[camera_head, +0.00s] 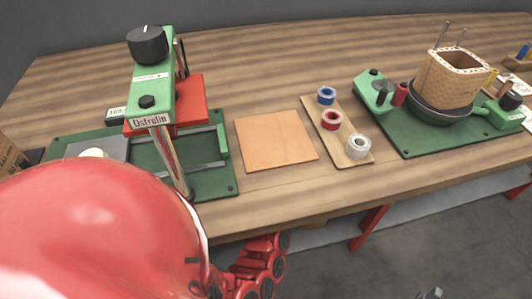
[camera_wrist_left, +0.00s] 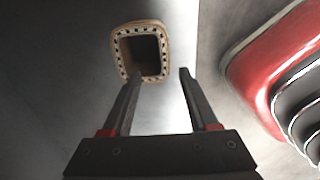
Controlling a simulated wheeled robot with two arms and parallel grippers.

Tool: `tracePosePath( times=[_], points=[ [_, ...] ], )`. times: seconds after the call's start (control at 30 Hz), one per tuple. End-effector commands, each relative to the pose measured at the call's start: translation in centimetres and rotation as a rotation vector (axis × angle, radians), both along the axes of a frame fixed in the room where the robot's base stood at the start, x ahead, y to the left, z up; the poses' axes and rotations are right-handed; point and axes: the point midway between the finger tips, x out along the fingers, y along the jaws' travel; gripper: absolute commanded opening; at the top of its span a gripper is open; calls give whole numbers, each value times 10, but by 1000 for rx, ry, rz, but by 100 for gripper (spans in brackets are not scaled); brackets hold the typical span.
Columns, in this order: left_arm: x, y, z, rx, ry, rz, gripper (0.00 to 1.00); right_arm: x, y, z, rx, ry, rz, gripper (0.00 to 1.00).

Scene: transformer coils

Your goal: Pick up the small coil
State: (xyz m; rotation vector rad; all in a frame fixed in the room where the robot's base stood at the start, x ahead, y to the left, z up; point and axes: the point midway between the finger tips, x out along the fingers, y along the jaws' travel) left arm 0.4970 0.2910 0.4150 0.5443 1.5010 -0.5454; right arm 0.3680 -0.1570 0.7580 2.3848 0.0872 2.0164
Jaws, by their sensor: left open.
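A small tan coil (camera_wrist_left: 119,48), with a rounded square rim dotted with dark holes and a dark hollow centre, shows in the left wrist view. My left gripper (camera_wrist_left: 160,74) is open, its two dark fingers pointing toward the coil. The left fingertip overlaps the coil's lower edge in the picture; the right one is clear of it to the right. Whether they touch, I cannot tell. Nothing is held between the fingers. In the head view the left gripper and this coil are not visible. My right gripper cannot be made out.
A larger tan coil (camera_head: 453,80) stands in a dark bowl on a green machine at the right of the bench. A green press (camera_head: 155,80), an orange square board (camera_head: 275,140) and a wooden strip (camera_head: 322,128) with three tape rolls are further left. Grey floor lies in front.

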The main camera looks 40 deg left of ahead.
Motion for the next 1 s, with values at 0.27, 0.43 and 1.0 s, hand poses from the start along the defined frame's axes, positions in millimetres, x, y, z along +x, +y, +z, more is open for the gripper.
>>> tracePosePath(
  times=[0.27, 0.43, 1.0],
  points=[
    [-1, 0, -71, 0, 3, 0, 60, 0, 0, -50, 0, 0, 0, 50],
    [-2, -1, -101, -2, 4, 1, 60, 0, 0, -56, 0, 0, 0, 50],
    [-7, -6, -161, 1, 2, 0, 60, 0, 0, -78, 0, 0, 0, 50]
  ],
)
